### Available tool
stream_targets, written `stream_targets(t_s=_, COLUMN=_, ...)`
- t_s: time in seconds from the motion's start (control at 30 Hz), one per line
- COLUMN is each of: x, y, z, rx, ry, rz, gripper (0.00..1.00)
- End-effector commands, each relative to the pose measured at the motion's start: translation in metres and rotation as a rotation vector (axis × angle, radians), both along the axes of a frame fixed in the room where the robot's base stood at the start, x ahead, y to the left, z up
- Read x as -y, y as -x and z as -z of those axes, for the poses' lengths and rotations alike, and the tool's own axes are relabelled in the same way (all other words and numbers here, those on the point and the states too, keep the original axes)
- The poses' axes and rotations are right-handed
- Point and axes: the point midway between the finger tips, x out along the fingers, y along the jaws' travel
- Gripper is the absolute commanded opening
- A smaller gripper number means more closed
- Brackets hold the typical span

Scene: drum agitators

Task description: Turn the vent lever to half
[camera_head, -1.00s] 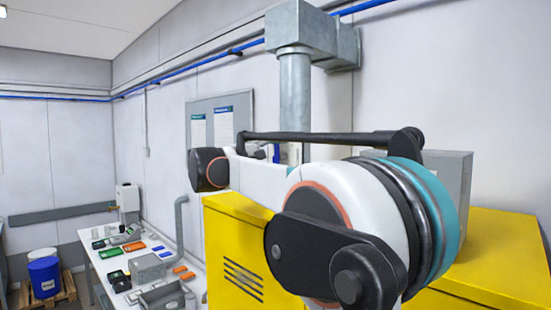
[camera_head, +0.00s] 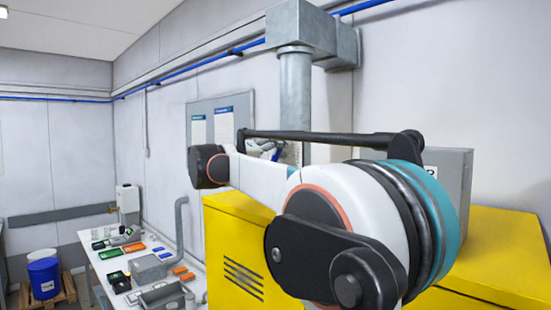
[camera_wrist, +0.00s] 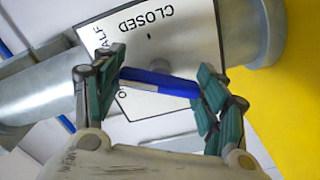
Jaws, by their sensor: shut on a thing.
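In the wrist view, the blue vent lever (camera_wrist: 165,83) lies across a white label plate (camera_wrist: 160,38) on the grey duct (camera_wrist: 45,85). The plate reads "CLOSED" and part of "HALF"; other lettering is covered. My gripper (camera_wrist: 162,85) has its green-padded fingers at either end of the lever, shut on it. The lever points away from the CLOSED word; the exact mark it points at is hidden by a finger. In the head view, my arm blocks the lever, and the vertical duct (camera_head: 296,95) rises behind it.
Yellow cabinets (camera_head: 237,245) stand below my arm, with a grey box (camera_head: 448,175) on the right one. A notice board (camera_head: 220,118) hangs on the wall. A bench (camera_head: 100,262) with trays and small parts is at left, and a blue drum (camera_head: 44,278) stands beyond it.

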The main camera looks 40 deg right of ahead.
Motion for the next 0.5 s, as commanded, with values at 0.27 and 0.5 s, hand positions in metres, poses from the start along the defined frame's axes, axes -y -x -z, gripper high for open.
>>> stream_targets(t_s=0.27, x=0.0002, y=0.0002, z=0.0013, rx=0.157, ry=-0.024, rz=0.001, gripper=0.42)
stream_targets(t_s=0.5, x=0.0002, y=0.0002, z=0.0013, rx=0.221, ry=-0.033, rz=0.001, gripper=0.42)
